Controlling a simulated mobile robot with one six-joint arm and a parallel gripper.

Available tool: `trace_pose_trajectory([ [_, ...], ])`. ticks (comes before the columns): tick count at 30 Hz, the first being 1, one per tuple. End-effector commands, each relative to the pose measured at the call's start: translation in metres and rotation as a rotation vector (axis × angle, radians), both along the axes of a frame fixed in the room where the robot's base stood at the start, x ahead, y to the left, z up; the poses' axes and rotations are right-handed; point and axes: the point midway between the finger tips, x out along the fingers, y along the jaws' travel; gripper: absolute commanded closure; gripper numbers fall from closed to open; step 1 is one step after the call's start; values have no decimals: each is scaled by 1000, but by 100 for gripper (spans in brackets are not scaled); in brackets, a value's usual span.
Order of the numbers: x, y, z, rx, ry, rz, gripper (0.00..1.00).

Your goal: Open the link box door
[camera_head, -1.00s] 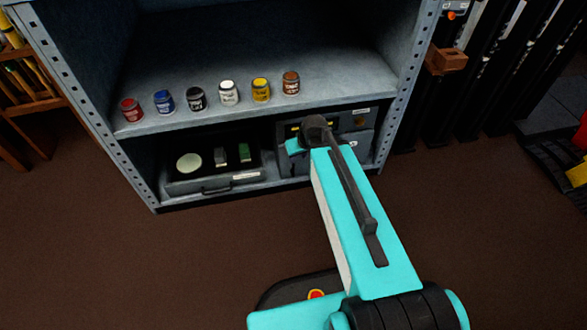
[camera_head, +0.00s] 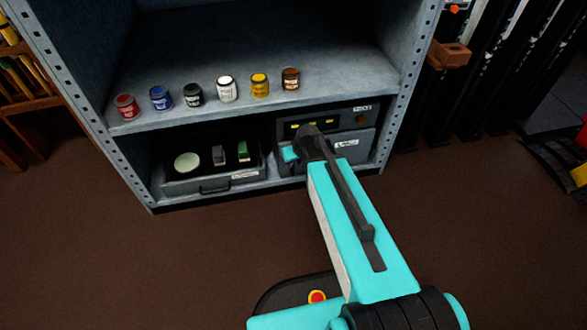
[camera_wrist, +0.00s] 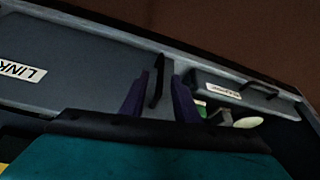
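The link box (camera_head: 353,118) sits in the lower right bay of the grey cabinet. Its grey door (camera_head: 362,143) carries a white label and looks shut; my arm hides its left part. In the wrist view the door (camera_wrist: 75,75) shows at left with the label "LINK". A dark upright handle (camera_wrist: 155,82) stands at the door's edge. My gripper (camera_wrist: 158,98) is open, one finger on each side of the handle, with gaps visible on both sides. In the head view my wrist covers the fingers and handle.
A drawer (camera_head: 238,177) with a round pale item and small blocks is left of the link box; it also shows in the wrist view (camera_wrist: 225,90). Several paint cans (camera_head: 226,88) stand on the shelf above. The brown floor (camera_head: 110,270) in front is clear.

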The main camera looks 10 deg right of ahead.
Motion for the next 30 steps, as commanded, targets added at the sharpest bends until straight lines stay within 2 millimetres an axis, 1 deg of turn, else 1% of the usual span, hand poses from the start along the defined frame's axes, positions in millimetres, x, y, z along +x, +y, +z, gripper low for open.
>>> trace_pose_trajectory([
  [1,4,1,-11,0,1,0,72],
  [3,8,2,-20,1,1,0,72],
  [9,16,3,-38,0,0,0,72],
  [15,18,4,-44,0,0,0,72],
  [23,18,4,-44,0,0,1,72],
  [26,18,4,-44,0,0,1,87],
  [28,18,4,-44,0,0,1,99],
  [30,18,4,-44,0,0,1,100],
])
